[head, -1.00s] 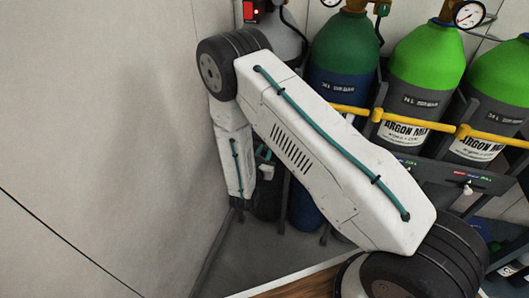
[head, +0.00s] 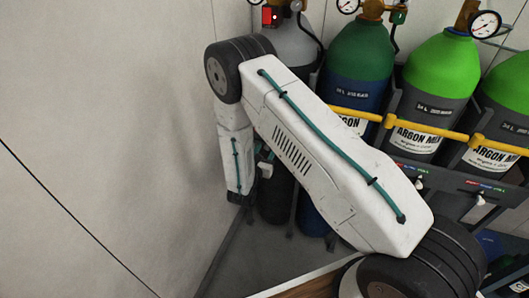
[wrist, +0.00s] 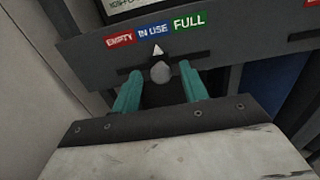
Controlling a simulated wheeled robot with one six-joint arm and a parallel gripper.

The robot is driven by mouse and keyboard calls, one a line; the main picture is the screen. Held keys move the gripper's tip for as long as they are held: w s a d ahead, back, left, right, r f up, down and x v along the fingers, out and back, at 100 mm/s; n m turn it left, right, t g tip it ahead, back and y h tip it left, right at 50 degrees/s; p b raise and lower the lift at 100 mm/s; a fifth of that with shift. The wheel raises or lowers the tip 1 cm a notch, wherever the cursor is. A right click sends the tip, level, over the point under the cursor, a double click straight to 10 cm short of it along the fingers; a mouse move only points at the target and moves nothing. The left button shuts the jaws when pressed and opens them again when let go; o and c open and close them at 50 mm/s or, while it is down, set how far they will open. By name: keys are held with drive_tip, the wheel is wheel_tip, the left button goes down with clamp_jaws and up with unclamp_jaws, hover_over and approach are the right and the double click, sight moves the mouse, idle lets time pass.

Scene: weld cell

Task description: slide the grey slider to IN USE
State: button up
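The grey slider (wrist: 161,72) is a rounded knob in a dark slot, seen in the wrist view. Its white pointer (wrist: 157,49) stands below the blue IN USE label (wrist: 153,31). The red EMPTY label (wrist: 119,40) is to the left and the green FULL label (wrist: 189,22) to the right. My gripper (wrist: 161,76) is open, its two teal fingers on either side of the knob with a visible gap on each side. In the head view my arm and the cylinders largely hide the gripper, and I cannot make out this slider there.
Several gas cylinders stand in a rack, among them a dark green one (head: 358,55) and a bright green one (head: 438,62). A yellow bar (head: 440,131) runs across them. A bare wall (head: 100,120) is on the left. Another slider knob (head: 480,199) shows at the right.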

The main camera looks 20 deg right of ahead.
drive_tip(key=v, duration=0.8)
drive_tip(key=shift+d, duration=0.1)
idle(0.4)
